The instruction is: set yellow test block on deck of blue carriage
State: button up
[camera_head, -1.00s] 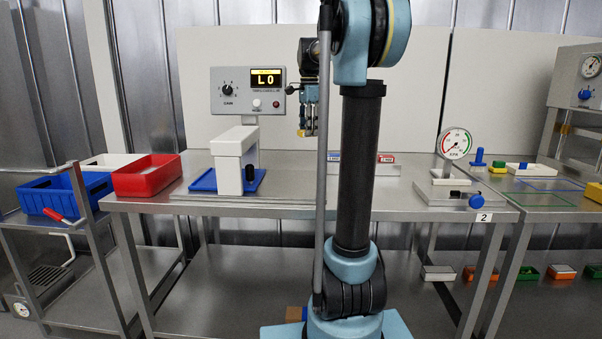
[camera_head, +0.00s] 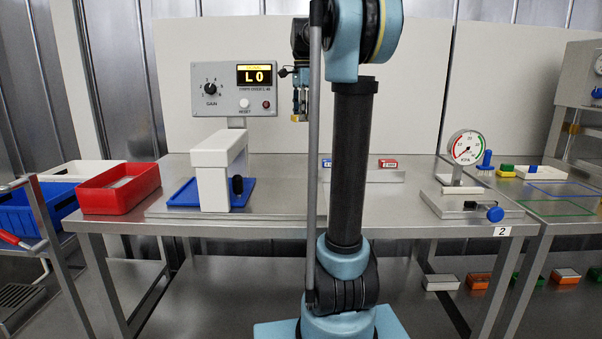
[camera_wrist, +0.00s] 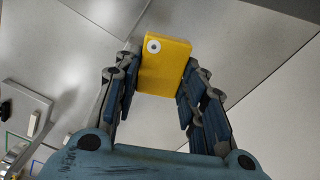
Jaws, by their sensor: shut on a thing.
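My gripper (camera_wrist: 160,95) is shut on the yellow test block (camera_wrist: 165,66), which has a white disc with a dark centre on one face. In the head view, my gripper (camera_head: 300,100) hangs in the air above the table, right of the white arch, with a bit of yellow at its tips. A flat blue plate (camera_head: 184,193), which looks to be the blue carriage, lies on the table under the white arch (camera_head: 214,165). The arch hides its middle. My gripper is apart from it, higher and to its right.
A display box (camera_head: 231,88) reading "L0" stands behind the arch. A red bin (camera_head: 119,188) is at the table's left end. A dial gauge fixture (camera_head: 467,148) is at the right. Small red and blue boxes (camera_head: 388,163) stand behind my arm.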

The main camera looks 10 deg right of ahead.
notch_tip(320, 180, down, 22)
jog(key=shift+a+r, duration=0.1)
jog(key=shift+r, duration=0.05)
dwell(0.5)
jog(key=o, duration=0.8)
jog(key=shift+c, duration=0.2)
